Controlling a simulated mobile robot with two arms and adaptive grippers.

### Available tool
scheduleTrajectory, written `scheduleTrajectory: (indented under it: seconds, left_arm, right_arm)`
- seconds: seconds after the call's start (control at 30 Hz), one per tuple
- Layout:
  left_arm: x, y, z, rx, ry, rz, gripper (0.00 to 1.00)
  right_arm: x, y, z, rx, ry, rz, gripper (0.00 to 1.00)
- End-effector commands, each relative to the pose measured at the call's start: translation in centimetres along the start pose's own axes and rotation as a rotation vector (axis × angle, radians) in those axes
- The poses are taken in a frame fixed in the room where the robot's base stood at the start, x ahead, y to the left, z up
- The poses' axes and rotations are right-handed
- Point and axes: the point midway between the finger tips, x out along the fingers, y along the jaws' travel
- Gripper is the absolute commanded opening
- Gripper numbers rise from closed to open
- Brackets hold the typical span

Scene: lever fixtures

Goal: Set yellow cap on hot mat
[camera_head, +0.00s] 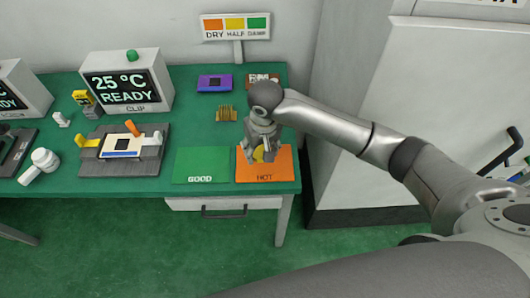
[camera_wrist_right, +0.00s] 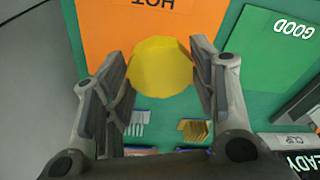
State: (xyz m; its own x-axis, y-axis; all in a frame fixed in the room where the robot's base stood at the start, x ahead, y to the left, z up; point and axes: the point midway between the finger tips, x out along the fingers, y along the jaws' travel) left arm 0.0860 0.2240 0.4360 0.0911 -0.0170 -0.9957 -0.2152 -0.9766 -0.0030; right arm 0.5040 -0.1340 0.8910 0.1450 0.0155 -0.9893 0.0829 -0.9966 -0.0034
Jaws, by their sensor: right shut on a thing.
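The yellow cap (camera_wrist_right: 160,66) is round and sits between the fingers of my right gripper (camera_wrist_right: 160,75), which is shut on it. In the head view the cap (camera_head: 259,154) shows partly below the right gripper (camera_head: 261,150), over the orange HOT mat (camera_head: 265,177). The HOT mat (camera_wrist_right: 125,20) also shows behind the cap in the right wrist view. I cannot tell whether the cap touches the mat. My left gripper is not in view.
The green GOOD mat (camera_head: 201,166) lies left of the HOT mat. Behind are a brown finned piece (camera_head: 226,114) and a purple block (camera_head: 214,83). A CLIP station (camera_head: 127,82) and a lever fixture (camera_head: 122,147) stand further left. The table's right edge is close to the HOT mat.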

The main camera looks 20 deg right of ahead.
Motion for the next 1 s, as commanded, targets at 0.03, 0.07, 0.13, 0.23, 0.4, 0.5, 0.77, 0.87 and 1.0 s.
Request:
scheduleTrajectory:
  seconds: [0.03, 0.07, 0.13, 0.23, 0.4, 0.5, 0.77, 0.87, 1.0]
  left_arm:
    - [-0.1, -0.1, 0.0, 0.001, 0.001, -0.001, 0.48]
    - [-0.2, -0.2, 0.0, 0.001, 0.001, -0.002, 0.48]
    - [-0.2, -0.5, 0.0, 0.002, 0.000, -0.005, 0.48]
    - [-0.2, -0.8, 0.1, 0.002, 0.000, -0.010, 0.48]
    - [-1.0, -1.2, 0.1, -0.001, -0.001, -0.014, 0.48]
    - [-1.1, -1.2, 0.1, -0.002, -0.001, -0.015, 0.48]
    - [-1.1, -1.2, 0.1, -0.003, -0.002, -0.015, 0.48]
    - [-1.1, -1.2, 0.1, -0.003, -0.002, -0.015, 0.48]
    - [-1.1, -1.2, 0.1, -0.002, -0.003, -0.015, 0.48]
  right_arm:
    - [0.6, 0.5, -0.1, 0.001, -0.001, 0.002, 0.24]
    - [0.9, 0.7, -0.2, 0.000, -0.001, 0.001, 0.24]
    - [1.4, 0.9, -0.3, 0.000, -0.001, 0.000, 0.24]
    - [2.0, 1.3, -0.5, 0.000, -0.001, 0.001, 0.24]
    - [4.2, 1.8, -0.4, -0.001, -0.003, 0.002, 0.24]
    - [5.2, 1.8, -0.3, -0.001, -0.001, 0.000, 0.24]
    - [5.6, 1.7, -0.2, -0.002, 0.001, -0.001, 0.24]
    - [5.8, 1.7, -0.2, -0.002, 0.000, -0.001, 0.24]
    - [5.8, 1.7, -0.2, -0.002, 0.001, 0.000, 0.66]
